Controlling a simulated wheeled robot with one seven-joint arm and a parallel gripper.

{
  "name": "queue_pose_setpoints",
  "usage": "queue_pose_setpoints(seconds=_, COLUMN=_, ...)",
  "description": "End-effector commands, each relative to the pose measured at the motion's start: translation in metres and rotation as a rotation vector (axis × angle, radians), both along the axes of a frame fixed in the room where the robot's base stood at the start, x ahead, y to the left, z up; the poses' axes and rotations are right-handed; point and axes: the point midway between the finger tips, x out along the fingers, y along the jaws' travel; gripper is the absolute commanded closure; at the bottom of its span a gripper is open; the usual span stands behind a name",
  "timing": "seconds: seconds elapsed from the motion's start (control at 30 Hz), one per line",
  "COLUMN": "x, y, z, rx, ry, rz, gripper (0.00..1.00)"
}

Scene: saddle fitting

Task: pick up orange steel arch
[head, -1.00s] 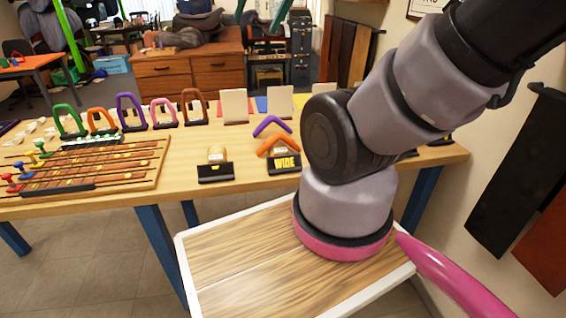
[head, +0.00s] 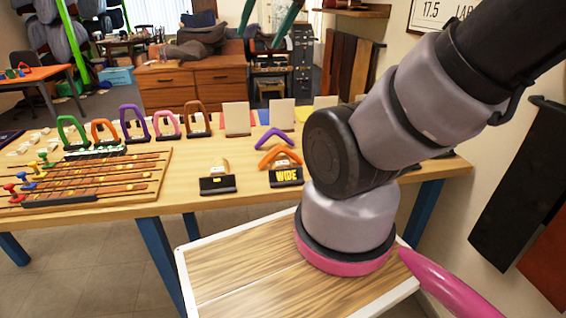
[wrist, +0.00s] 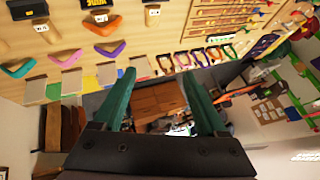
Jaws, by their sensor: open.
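Two orange bent pieces show, and I cannot tell which is the steel arch. A narrow upright orange arch (head: 102,131) stands in the row at the back left of the table, between green and purple arches. A wide orange bent piece (head: 279,157) is by the "WIDE" block; it also shows in the wrist view (wrist: 102,26). My gripper (head: 261,38) shows only as teal fingers at the top of the head view. In the wrist view my gripper (wrist: 159,75) is open, its fingers apart with nothing between them. It is clear of both orange pieces.
A purple bent piece (head: 273,136) lies behind the wide orange one. A black-based block (head: 217,184) stands left of the "WIDE" block (head: 286,177). A slotted board with colored knobs (head: 95,178) fills the left of the table. Upright tan panels (head: 237,118) stand at the back.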

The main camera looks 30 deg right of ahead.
Motion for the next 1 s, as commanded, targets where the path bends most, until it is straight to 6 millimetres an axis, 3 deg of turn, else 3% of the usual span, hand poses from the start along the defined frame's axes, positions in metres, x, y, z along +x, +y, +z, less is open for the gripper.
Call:
queue_pose_setpoints(seconds=0.47, x=0.000, y=0.000, z=0.000, rx=0.000, ry=0.000, rz=0.000, gripper=0.25)
queue_pose_setpoints(seconds=0.5, x=0.000, y=0.000, z=0.000, rx=0.000, ry=0.000, rz=0.000, gripper=0.20)
queue_pose_setpoints(seconds=0.6, x=0.005, y=-0.002, z=-0.002, rx=0.008, ry=0.016, rz=-0.020, gripper=0.20)
queue_pose_setpoints(seconds=0.77, x=0.036, y=-0.013, z=-0.016, rx=0.062, ry=0.109, rz=-0.140, gripper=0.20)
queue_pose_setpoints(seconds=1.0, x=0.103, y=-0.051, z=-0.067, rx=0.214, ry=0.319, rz=-0.451, gripper=0.20)
